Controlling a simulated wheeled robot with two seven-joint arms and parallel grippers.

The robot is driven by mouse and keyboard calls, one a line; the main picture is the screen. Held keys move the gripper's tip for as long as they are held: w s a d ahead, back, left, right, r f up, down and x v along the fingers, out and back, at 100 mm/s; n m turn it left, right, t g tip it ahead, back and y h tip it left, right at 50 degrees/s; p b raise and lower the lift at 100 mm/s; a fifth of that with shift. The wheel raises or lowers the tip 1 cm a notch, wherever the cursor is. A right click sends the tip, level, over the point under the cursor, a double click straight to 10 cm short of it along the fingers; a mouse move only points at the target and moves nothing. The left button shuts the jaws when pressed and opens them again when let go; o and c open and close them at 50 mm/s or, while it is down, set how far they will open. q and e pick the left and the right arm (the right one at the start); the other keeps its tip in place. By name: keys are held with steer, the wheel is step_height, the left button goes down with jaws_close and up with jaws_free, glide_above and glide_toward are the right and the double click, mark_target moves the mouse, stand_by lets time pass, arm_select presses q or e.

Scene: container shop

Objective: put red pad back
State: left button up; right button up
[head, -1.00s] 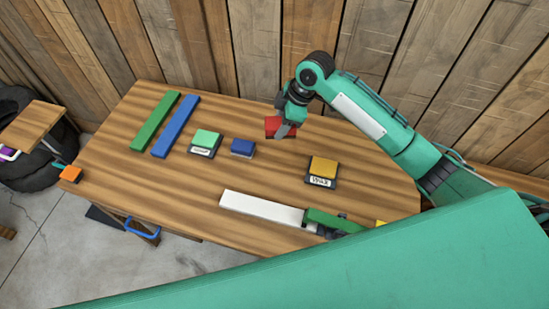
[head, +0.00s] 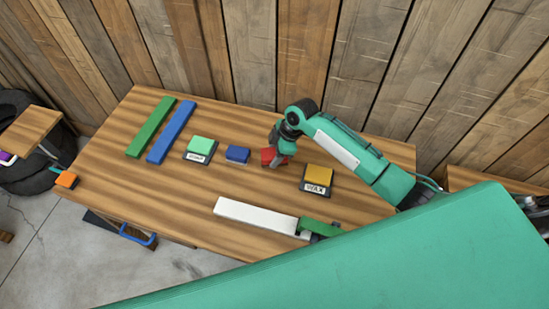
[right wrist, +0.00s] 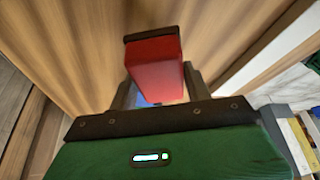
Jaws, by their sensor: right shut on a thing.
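The red pad (head: 267,156) is held in my right gripper (head: 280,152), just right of the blue pad (head: 237,154). In the right wrist view the red pad (right wrist: 155,65) sits between the two fingers of my right gripper (right wrist: 157,92), with a dark strip along its far end. The fingers and wrist hide part of the pad in the head view. I cannot tell whether it touches the table. My left gripper is not in view.
A mint pad (head: 200,146) and a yellow pad (head: 319,175) marked WAX sit on dark labelled bases on the table (head: 150,200). Green (head: 151,127) and blue (head: 171,131) bars lie at left. A white bar (head: 255,215) lies in front. A wooden wall stands behind.

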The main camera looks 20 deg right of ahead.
step_height(320, 180, down, 4)
steer(key=shift+r+p, duration=0.1)
steer(key=shift+p, duration=0.25)
steer(key=shift+f, duration=0.25)
steer(key=shift+f, duration=0.2)
steer(key=o, duration=0.9)
steer(key=shift+o, duration=0.2)
steer(key=shift+r, duration=0.1)
